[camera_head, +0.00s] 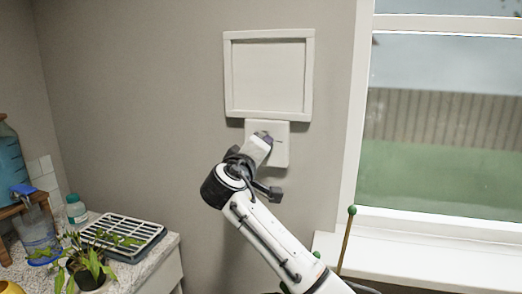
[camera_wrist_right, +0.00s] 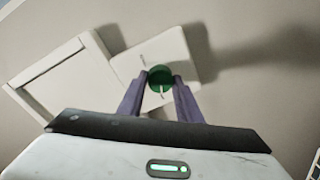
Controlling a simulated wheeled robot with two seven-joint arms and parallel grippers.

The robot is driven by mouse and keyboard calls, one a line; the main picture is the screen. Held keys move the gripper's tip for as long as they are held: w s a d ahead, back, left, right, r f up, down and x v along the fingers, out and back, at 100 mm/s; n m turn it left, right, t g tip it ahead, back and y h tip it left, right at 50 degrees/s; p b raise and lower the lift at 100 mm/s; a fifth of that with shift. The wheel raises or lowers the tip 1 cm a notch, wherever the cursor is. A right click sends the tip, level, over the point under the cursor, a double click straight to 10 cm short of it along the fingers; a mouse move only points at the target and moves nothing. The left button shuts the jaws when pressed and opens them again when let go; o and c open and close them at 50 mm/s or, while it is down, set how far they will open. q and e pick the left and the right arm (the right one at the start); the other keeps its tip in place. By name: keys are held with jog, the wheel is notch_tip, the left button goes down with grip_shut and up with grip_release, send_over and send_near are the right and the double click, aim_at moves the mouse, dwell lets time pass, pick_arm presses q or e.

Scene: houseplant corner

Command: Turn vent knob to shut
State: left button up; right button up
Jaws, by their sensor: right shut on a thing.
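The vent (camera_head: 268,75) is a white framed panel on the grey wall. Its square white knob plate (camera_head: 281,158) sits just below it and also shows in the wrist view (camera_wrist_right: 182,48). The round green vent knob (camera_wrist_right: 160,74) is on this plate, between the purple fingers of my right gripper (camera_wrist_right: 159,80). The right gripper is shut on the knob. In the head view the right gripper (camera_head: 266,137) reaches the plate and hides the knob. My left gripper is out of view.
A window with a white sill (camera_head: 420,255) is at the right. At the lower left, a counter holds a black-and-white slatted tray (camera_head: 122,238), a potted plant (camera_head: 90,268) and a teal-lidded jar (camera_head: 76,211). A green-tipped stake (camera_head: 347,235) stands right of my arm.

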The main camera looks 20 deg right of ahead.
jog(key=o, duration=1)
jog(key=shift+o, duration=0.2)
jog(key=b+v, duration=0.2)
jog(key=v, duration=0.8)
jog(key=shift+s, duration=0.15)
jog(key=shift+a+f, duration=0.15)
jog(key=shift+f, duration=0.05)
